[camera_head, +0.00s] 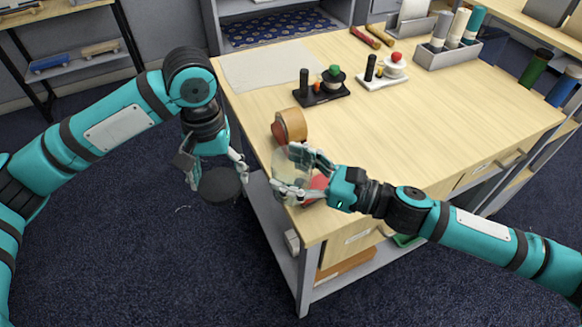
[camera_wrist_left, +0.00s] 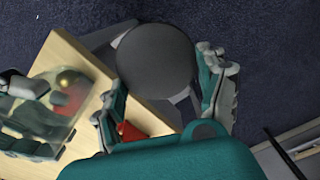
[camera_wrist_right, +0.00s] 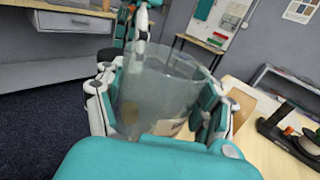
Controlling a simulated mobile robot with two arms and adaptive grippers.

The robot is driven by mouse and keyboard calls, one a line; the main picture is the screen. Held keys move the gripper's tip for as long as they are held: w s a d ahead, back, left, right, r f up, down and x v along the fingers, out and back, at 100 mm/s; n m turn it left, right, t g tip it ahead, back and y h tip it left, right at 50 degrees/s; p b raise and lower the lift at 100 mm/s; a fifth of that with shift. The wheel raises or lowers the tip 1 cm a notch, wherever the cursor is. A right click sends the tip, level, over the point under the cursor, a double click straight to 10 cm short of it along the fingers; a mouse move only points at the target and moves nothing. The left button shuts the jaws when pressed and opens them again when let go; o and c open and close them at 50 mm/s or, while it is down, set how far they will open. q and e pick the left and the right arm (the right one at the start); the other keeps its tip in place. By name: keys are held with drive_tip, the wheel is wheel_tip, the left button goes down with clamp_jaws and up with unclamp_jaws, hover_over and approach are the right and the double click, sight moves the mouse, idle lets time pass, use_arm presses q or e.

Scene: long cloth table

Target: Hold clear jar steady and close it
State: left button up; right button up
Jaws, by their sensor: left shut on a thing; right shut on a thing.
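The clear jar (camera_head: 291,168) is at the near left corner of the wooden table, and my right gripper (camera_head: 294,172) is shut around its sides. In the right wrist view the jar (camera_wrist_right: 160,92) looks upright with its mouth up; a tan patch shows through its wall. I cannot tell whether its base touches the table. A dark round lid (camera_head: 221,185) is in my left gripper (camera_head: 216,172), which is shut on its rim. The lid is left of the jar, apart from it, over the floor beyond the table edge. The left wrist view shows the lid (camera_wrist_left: 156,62) between both fingers.
A tan roll (camera_head: 291,126) stands just behind the jar, and a red thing (camera_head: 318,186) lies close beside it. Black (camera_head: 320,93) and white (camera_head: 383,77) peg stands and a grey bin (camera_head: 447,54) stand farther back. The table's middle (camera_head: 420,120) is clear.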

use_arm(q)
drive_tip(key=w+d+r, duration=0.7)
drive_tip(key=w+d, duration=0.1)
drive_tip(key=w, duration=0.1)
drive_tip(key=m, duration=0.3)
approach(293, 150)
drive_tip(key=shift+s, duration=1.15)
drive_tip(key=shift+f, duration=0.25)
drive_tip(key=shift+f, duration=1.85)
drive_tip(key=shift+f, duration=0.8)
drive_tip(key=shift+f, duration=0.65)
drive_tip(key=shift+f, duration=0.2)
drive_tip(key=shift+c, duration=1.4)
